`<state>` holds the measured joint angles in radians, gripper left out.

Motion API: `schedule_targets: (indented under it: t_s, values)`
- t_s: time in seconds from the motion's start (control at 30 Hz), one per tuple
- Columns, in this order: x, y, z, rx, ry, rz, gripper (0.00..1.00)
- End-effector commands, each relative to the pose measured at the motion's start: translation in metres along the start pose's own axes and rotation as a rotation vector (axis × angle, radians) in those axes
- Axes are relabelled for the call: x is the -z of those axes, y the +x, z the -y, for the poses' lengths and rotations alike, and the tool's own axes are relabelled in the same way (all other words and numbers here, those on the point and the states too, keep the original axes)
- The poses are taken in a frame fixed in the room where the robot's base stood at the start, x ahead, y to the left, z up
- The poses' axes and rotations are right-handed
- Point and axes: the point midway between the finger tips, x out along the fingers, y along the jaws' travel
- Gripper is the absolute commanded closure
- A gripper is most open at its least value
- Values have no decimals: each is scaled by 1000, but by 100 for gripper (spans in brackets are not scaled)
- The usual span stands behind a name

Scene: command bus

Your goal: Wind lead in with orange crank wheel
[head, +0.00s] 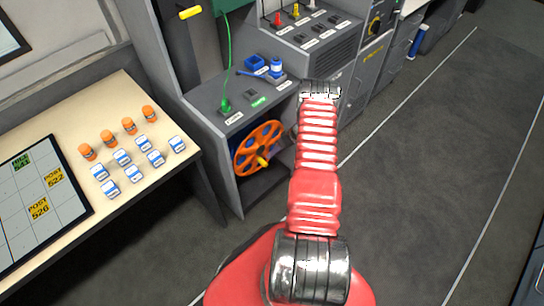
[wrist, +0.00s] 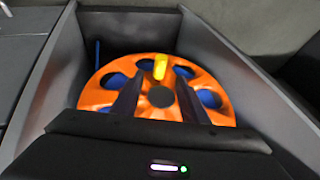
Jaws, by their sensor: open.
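The orange crank wheel (head: 258,147) is set upright in an open bay on the side of the grey console. Its yellow handle (head: 262,162) sticks out near the wheel's lower edge in the head view. In the wrist view the wheel (wrist: 98,97) faces me, with the yellow handle (wrist: 160,66) near its top. My gripper (wrist: 157,88) is open, its two dark fingers in front of the wheel, one on each side of the hub, and the handle just beyond the tips. I cannot tell whether they touch it. A green lead (head: 229,62) runs down to a green plug (head: 225,105) on the console top.
Grey bay walls (wrist: 232,57) stand close on both sides of the wheel. A table (head: 160,185) at the left holds several orange-capped pots and blue-white blocks. Dark floor (head: 430,170) is clear to the right.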

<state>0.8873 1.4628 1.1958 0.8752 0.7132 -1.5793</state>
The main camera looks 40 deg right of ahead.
Motion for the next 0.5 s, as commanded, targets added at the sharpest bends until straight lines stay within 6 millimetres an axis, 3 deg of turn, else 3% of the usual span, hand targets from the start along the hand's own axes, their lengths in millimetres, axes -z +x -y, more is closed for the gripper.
schedule_targets:
  t_s: [0.23,0.5]
  values:
    - [1,-33,0,-1,1,-2,60]
    - [0,-44,0,1,0,0,60]
